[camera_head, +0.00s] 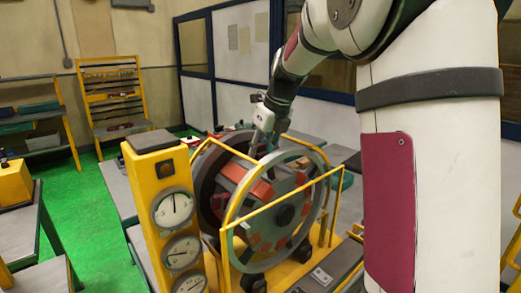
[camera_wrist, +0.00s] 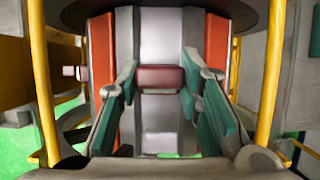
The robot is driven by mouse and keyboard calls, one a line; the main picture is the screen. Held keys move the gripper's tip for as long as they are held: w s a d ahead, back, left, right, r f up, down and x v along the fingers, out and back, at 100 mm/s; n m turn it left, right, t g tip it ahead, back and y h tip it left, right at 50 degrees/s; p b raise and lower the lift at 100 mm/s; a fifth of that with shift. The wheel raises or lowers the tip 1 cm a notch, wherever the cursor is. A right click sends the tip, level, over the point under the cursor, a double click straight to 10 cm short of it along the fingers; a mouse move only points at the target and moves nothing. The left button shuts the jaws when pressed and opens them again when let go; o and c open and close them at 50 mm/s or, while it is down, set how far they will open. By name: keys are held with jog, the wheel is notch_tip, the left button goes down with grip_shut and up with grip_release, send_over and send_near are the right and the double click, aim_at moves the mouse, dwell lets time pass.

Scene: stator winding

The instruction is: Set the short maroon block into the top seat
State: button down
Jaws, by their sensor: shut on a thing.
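The stator (camera_head: 320,215) is a large grey ring drum with orange-red blocks set around it, on a yellow stand. My gripper (camera_head: 253,150) reaches down from above to the drum's top. In the wrist view my gripper (camera_wrist: 161,88) has its teal-padded fingers shut on the short maroon block (camera_wrist: 160,77), which lies crosswise between the fingertips. Behind the block is a pale grey channel (camera_wrist: 161,35), seemingly the top seat, between two orange bars (camera_wrist: 215,70). I cannot tell whether the block touches the seat. In the head view the block cannot be made out.
Yellow guard rails (camera_head: 285,205) run close around the drum. A yellow post with several dials (camera_head: 175,208) stands at its left. Grey benches lie behind and to the left, with open green floor (camera_head: 80,200) between them.

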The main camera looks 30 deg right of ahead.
jog(key=shift+s+f, duration=0.15)
jog(key=shift+f, duration=0.4)
jog(key=c, duration=1.1)
grip_release()
jog(key=shift+o, duration=0.2)
jog(key=shift+r, duration=0.2)
jog(key=shift+r, duration=0.25)
jog(key=v, duration=1.1)
jog(key=shift+r, duration=0.2)
